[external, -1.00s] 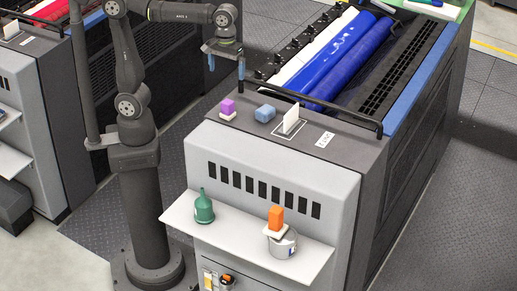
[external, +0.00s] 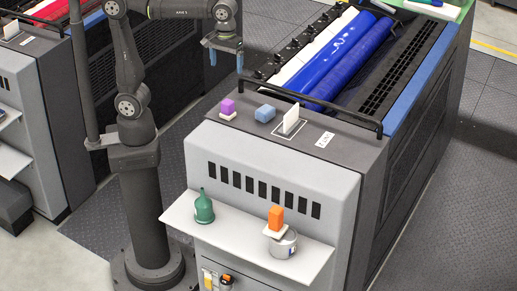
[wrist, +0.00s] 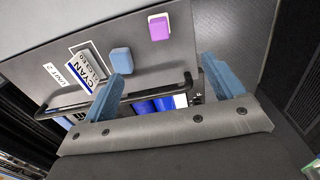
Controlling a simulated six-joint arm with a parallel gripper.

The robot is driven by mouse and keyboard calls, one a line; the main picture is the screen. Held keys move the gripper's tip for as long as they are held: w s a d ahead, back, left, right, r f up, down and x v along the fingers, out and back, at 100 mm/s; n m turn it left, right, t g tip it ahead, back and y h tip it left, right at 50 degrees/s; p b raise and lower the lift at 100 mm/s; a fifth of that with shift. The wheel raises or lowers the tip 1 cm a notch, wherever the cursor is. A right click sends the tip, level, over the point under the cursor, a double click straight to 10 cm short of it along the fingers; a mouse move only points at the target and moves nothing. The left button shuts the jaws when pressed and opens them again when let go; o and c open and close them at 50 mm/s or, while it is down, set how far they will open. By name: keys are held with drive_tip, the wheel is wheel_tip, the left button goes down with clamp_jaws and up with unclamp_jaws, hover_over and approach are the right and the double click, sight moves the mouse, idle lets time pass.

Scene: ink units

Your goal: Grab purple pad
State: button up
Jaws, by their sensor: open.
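The purple pad (external: 227,106) is a small block on a white base. It sits at the left end of the grey top of the printing unit, and it also shows at the top of the wrist view (wrist: 159,28). My gripper (external: 226,59) is open and empty, with its blue fingers apart above and behind the pad. In the wrist view my gripper (wrist: 165,68) has the purple pad beyond its fingertips, not between them.
A blue block (external: 265,113) sits right of the purple pad, beside an upright white card (external: 290,120). A black rail (external: 330,112) runs along the edge near blue rollers (external: 345,55). A green funnel (external: 204,208) and an orange pad (external: 276,218) on a can stand lower, at the shelf.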

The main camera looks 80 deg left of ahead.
drive_tip(key=c, duration=0.5)
drive_tip(key=m+t+h, duration=0.1)
drive_tip(key=m+h, duration=0.1)
drive_tip(key=m, duration=0.6)
hover_over(227, 101)
wheel_tip(227, 101, down, 6)
drive_tip(key=f+m, duration=0.1)
drive_tip(key=m, duration=0.2)
drive_tip(key=f+m+t, duration=0.1)
drive_tip(key=f+m, duration=0.1)
drive_tip(key=s+f+m+h, duration=0.1)
drive_tip(key=f+m, duration=0.1)
drive_tip(key=m, duration=0.1)
drive_tip(key=shift+a+f+m, duration=0.1)
drive_tip(key=shift+a+m, duration=0.2)
drive_tip(key=shift+a, duration=0.1)
drive_tip(key=shift+s+a+f+m+t, duration=0.15)
drive_tip(key=shift+f+m+t, duration=0.4)
drive_tip(key=shift+m, duration=0.55)
drive_tip(key=shift+x, duration=2.65)
